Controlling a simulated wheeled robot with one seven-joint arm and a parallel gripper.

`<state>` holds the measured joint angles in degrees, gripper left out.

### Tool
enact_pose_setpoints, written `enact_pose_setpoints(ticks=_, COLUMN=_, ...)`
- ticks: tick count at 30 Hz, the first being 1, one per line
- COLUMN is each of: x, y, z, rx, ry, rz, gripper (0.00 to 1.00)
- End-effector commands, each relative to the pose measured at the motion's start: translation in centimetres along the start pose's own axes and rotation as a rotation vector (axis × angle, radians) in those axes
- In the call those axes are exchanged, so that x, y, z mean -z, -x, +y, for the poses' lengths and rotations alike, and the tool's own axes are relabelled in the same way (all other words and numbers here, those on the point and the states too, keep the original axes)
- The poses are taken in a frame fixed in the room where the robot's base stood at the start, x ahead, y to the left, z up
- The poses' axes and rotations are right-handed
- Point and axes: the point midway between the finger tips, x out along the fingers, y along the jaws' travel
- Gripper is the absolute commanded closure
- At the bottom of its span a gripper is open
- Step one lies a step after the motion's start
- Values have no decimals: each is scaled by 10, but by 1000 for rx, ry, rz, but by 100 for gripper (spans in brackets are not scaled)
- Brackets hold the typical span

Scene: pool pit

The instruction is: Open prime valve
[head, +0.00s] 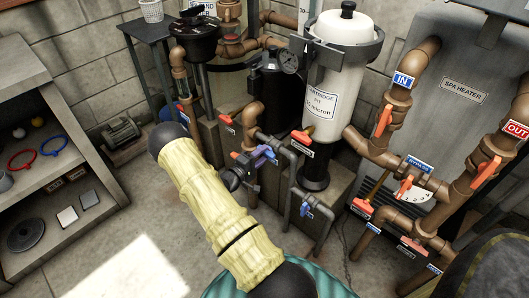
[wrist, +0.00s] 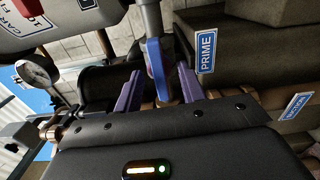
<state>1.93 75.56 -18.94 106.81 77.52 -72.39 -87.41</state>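In the wrist view, a blue valve handle (wrist: 155,58) on a grey pipe stands beside a blue PRIME label (wrist: 207,50). My gripper (wrist: 158,82) has two purple fingers, one on each side of this handle. They are spread, with visible gaps to the handle, so the gripper is open around or just in front of it. In the head view, my arm reaches from the bottom to the valve cluster, and the blue-purple parts at its end (head: 263,154) are too small to separate finger from handle.
The white cartridge filter (head: 338,70) stands behind the valves. Brown pipes with orange handles (head: 384,120) and the spa heater (head: 462,60) are at right. A shelf (head: 50,170) is at left. A SUCTION label (wrist: 296,106) shows right in the wrist view. Floor is clear at lower left.

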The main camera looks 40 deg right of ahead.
Motion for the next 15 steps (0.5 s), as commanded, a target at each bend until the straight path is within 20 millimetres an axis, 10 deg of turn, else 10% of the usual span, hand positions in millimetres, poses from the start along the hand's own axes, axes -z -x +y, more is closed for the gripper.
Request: enact_pose_setpoints(ticks=15, x=0, y=18, z=1, rx=2, ry=0, rz=1, gripper=60)
